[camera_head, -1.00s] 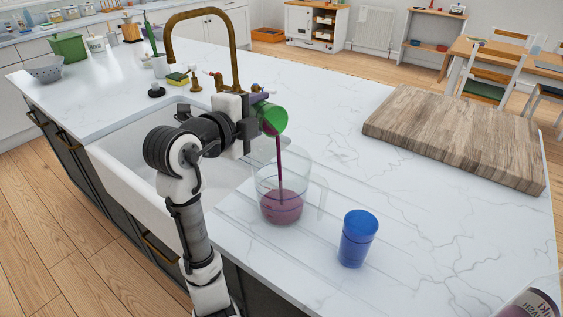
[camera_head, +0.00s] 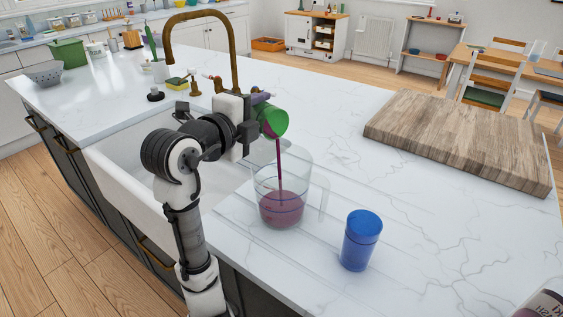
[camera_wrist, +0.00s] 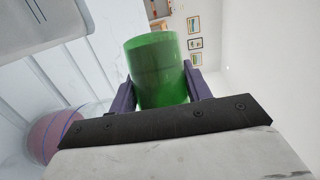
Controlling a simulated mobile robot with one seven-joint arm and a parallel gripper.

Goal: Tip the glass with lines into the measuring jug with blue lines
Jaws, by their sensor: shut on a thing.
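My gripper (camera_head: 256,106) is shut on a green glass (camera_head: 275,121) and holds it tipped above the measuring jug. In the wrist view, the green glass (camera_wrist: 157,70) sits between my gripper's two purple fingers (camera_wrist: 160,88). A purple-red stream runs from the glass's mouth down into the clear measuring jug (camera_head: 268,178). The jug stands upright on the counter with purple-red liquid (camera_head: 281,209) in its lower part. It also shows at the lower left in the wrist view (camera_wrist: 52,132), with bluish lines on it. Any lines on the green glass are too small to tell.
A blue glass (camera_head: 360,240) stands on the counter to the right of the jug. A wooden board (camera_head: 460,138) lies at the right. The white sink (camera_head: 130,165) and brass tap (camera_head: 232,55) are behind my arm. A labelled container (camera_head: 543,306) shows at the lower right corner.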

